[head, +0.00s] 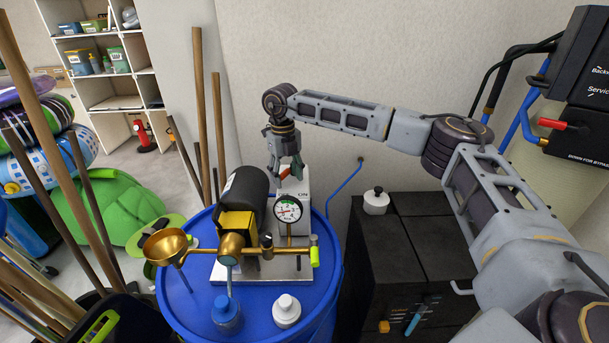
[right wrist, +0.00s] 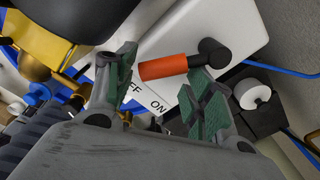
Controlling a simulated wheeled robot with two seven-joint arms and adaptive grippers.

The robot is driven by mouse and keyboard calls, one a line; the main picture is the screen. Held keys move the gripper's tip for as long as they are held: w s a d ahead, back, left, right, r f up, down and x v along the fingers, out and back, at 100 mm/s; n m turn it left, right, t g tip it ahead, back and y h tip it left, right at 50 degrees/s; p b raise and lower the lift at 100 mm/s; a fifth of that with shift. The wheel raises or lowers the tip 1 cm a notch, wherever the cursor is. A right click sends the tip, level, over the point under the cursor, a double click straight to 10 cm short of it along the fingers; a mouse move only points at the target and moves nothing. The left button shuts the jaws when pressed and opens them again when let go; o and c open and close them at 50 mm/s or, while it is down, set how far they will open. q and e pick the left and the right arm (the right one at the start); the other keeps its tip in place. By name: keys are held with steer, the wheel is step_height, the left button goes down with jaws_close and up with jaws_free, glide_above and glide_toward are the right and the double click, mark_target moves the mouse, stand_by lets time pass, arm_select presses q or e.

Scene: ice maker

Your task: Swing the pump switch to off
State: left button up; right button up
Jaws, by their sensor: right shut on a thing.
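The pump switch is an orange handle (right wrist: 165,67) on a black pivot (right wrist: 212,54), mounted on a white box (right wrist: 240,20). Its label shows "FF" and "ON"; a finger hides the start of the first word. In the right wrist view the handle points left from the pivot, above the label. In the head view the right gripper (head: 286,166) reaches down to the white box (head: 292,186) behind the gauge. My left gripper is out of view.
The pump (head: 243,190), with a brass funnel (head: 168,246) and a gauge (head: 288,209), stands on a blue drum (head: 255,310). Two capped bottles stand at the drum's front. A black cabinet (head: 430,235) is to the right. Wooden poles (head: 200,100) lean behind, left of the gripper.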

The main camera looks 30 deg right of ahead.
steer(key=shift+w+a+r+p, duration=0.1)
steer(key=shift+w+r+p, duration=0.2)
steer(key=shift+r, duration=0.45)
steer(key=shift+w+a+r+p, duration=0.1)
steer(key=shift+w+r+p, duration=0.2)
steer(key=shift+r, duration=0.45)
steer(key=shift+w+r+p, duration=0.2)
steer(key=shift+r+p, duration=0.1)
steer(key=shift+r, duration=0.45)
steer(key=shift+w+a+r, duration=0.25)
steer(key=shift+a, duration=0.2)
steer(key=shift+w+r+p, duration=0.1)
steer(key=shift+r+p, duration=0.05)
steer(key=shift+p, duration=0.25)
steer(key=shift+s+d+r, duration=0.2)
steer(key=shift+d+r, duration=0.05)
steer(key=shift+r, duration=0.2)
steer(key=shift+s+d+r+p, duration=0.1)
steer(key=shift+s+r+p, duration=0.1)
steer(key=shift+r+p, duration=0.35)
steer(key=shift+w, duration=0.1)
steer(key=shift+f, duration=0.1)
